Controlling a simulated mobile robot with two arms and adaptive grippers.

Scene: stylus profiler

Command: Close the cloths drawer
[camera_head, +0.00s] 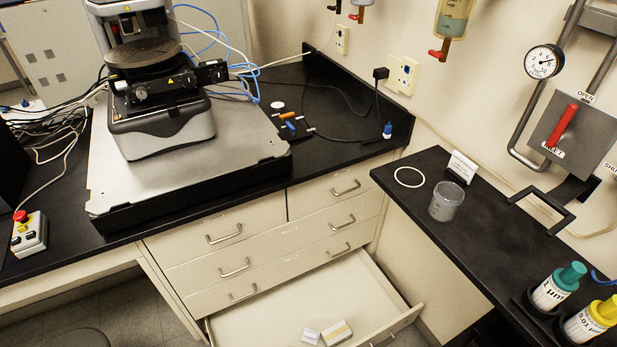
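The lowest drawer (270,325) of the cream cabinet is pulled well out, and its inside shows. Two small boxes lie in it: a white one (311,337) and a white-and-tan one (336,332). I cannot tell whether either is the cloths. Part of the drawer's front panel (408,325) shows at the lower right; the rest is cut off by the bottom edge. The other drawers above, such as the upper left one (190,237), are shut. Neither of my grippers is in view.
A profiler (160,125) stands on a grey slab on the black bench. The right counter (490,225) holds a glass beaker (446,202), a white ring (409,177) and two capped bottles. An emergency-stop box (29,235) sits at the left. Floor shows left of the drawer.

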